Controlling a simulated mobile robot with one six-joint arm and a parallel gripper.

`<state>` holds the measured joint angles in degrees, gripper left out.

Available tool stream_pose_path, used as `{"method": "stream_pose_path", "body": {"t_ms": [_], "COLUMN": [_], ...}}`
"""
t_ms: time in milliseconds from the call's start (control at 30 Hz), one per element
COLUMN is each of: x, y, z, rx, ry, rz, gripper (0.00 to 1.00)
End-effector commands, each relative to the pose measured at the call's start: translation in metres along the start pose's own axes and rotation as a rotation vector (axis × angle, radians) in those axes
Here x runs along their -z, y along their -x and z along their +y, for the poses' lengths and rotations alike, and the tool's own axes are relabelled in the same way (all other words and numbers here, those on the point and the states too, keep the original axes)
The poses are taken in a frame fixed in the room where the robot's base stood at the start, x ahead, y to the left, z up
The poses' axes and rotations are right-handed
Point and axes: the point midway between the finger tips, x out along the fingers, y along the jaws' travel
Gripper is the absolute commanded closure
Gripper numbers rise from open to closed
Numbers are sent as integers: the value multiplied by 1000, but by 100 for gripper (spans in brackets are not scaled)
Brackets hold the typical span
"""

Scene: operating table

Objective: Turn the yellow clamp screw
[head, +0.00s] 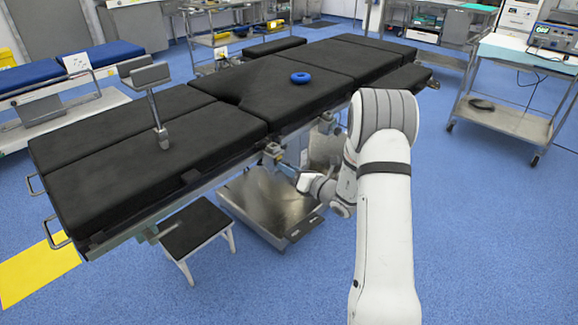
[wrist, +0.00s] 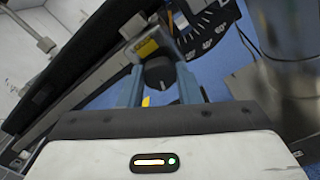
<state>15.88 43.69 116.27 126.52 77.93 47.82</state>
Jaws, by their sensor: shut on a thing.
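A metal clamp (head: 272,150) sits on the side rail of the black operating table, near the middle of its near edge. In the wrist view the clamp (wrist: 140,36) has a yellowish patch on its face. My gripper (head: 286,165) is at the clamp from the near side. In the wrist view the blue-grey fingers of my gripper (wrist: 160,82) stand on both sides of a dark round knob (wrist: 158,72), the clamp screw's end, and are shut on it. A little yellow shows below the knob; I cannot tell whether it belongs to the screw. Finger contact is partly hidden.
The black operating table (head: 185,150) runs diagonally, with a blue ring (head: 301,78) on top and an upright padded support (head: 145,76) at left. Its metal base (head: 258,205) and a low black stool (head: 197,227) stand below. Blue floor is open at right, before a trolley (head: 505,120).

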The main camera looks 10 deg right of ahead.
Motion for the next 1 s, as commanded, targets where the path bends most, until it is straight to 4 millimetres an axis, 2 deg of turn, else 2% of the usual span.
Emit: {"method": "stream_pose_path", "body": {"t_ms": [567,600,833,1000], "x": [4,4,3,2], "y": [1,1,0,0], "z": [0,0,0,0], "rx": [1,1,0,0], "ry": [-39,-39,-36,-35], "rz": [8,8,5,3], "gripper": [92,68,49,48]}}
